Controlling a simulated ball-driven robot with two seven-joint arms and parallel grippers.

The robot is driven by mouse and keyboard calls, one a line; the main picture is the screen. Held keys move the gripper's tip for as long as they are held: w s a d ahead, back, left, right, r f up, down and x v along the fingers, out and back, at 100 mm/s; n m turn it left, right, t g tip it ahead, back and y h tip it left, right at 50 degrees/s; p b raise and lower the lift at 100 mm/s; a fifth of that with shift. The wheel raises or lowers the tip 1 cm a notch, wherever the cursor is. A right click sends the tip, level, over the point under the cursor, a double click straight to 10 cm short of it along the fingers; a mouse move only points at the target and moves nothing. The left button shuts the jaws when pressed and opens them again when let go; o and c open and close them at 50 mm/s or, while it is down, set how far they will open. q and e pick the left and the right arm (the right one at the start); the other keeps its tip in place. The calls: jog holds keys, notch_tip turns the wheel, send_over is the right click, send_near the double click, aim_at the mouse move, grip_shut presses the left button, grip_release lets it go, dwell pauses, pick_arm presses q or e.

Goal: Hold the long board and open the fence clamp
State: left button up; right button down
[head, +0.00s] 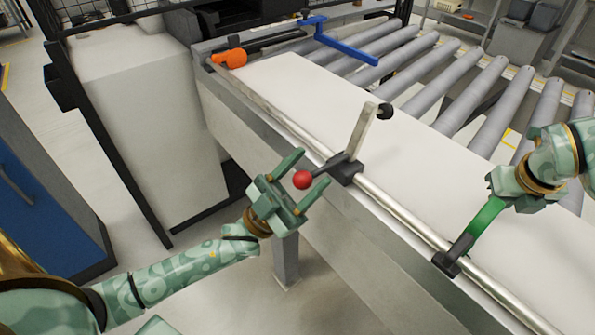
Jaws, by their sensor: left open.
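The long white board (300,85) lies along the roller table beside a metal rail (400,219). A dark clamp block (344,169) on the rail has a pale upright arm with a black end and a lever with a red ball knob (303,180). My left gripper (307,170) is open, its two fingers on either side of the knob; contact is unclear. My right gripper (498,193) is at the upper end of a bright green handle (484,221), whose foot is a black block on the rail. Its fingers are mostly hidden, so its grip is unclear.
Grey rollers (440,78) run behind the board. A blue bar (346,48) and an orange part (230,58) are at the table's far end. A pale cabinet (147,120) stands left of the table. Floor is open below my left arm.

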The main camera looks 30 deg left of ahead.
pick_arm(q)
jog(key=v, duration=1.2)
pick_arm(e)
jog(key=shift+s+f, duration=0.25)
jog(key=shift+f, duration=0.25)
pick_arm(q)
jog(key=shift+r, duration=0.1)
pick_arm(e)
jog(key=shift+r, duration=0.1)
pick_arm(q)
notch_tip(320, 180, up, 7)
jog(key=h+p, duration=0.1)
jog(key=p, duration=0.5)
jog(key=shift+s+m, duration=0.2)
jog(key=shift+m, duration=0.2)
pick_arm(e)
notch_tip(320, 180, up, 8)
jog(key=shift+w+r, duration=0.15)
jog(key=shift+w, duration=0.1)
pick_arm(q)
jog(key=shift+r, duration=0.1)
